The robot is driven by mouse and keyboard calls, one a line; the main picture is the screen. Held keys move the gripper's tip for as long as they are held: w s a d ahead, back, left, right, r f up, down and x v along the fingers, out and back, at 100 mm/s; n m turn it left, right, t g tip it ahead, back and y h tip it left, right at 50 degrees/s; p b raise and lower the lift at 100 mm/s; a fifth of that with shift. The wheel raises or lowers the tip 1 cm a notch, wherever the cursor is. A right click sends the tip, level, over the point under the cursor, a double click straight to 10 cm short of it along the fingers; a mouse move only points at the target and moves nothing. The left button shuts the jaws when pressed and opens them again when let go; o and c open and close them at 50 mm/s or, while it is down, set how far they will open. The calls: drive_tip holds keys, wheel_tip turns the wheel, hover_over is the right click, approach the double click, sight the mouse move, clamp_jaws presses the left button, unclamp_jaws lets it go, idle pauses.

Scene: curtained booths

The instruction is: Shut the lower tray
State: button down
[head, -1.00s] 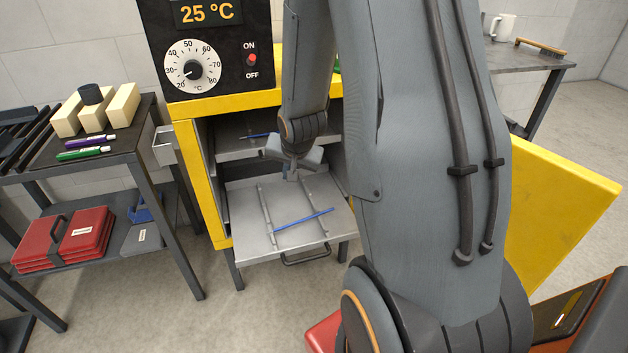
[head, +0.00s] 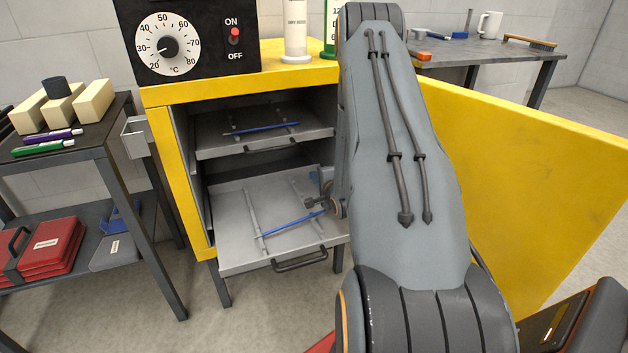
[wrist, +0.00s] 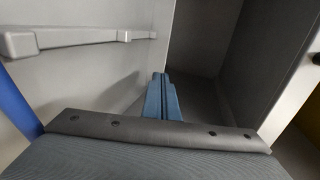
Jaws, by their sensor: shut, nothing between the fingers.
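The lower tray (head: 228,232) is a grey metal tray pulled out of the yellow cabinet (head: 172,180). Its dark bar handle (head: 300,261) is at the front edge. Two rails and a blue rod (head: 280,226) lie on it. My gripper (head: 318,190) is at the tray's right side, partly hidden by my arm in the head view. In the wrist view my gripper (wrist: 162,92) has its bluish fingers together and empty, close to grey metal surfaces; contact cannot be told. The blue rod also shows at the left edge there (wrist: 14,105).
The upper tray (head: 220,142), with another blue rod, sits inside the cabinet above. The yellow door (head: 530,170) stands open at right. A side table (head: 70,160) with blocks and pens stands at left. The floor (head: 215,325) in front of the lower tray is clear.

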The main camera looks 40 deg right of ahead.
sight(305, 169)
drive_tip(key=b+x, duration=0.1)
drive_tip(key=x, duration=0.6)
drive_tip(key=shift+w+f, duration=0.1)
drive_tip(key=shift+w, duration=0.05)
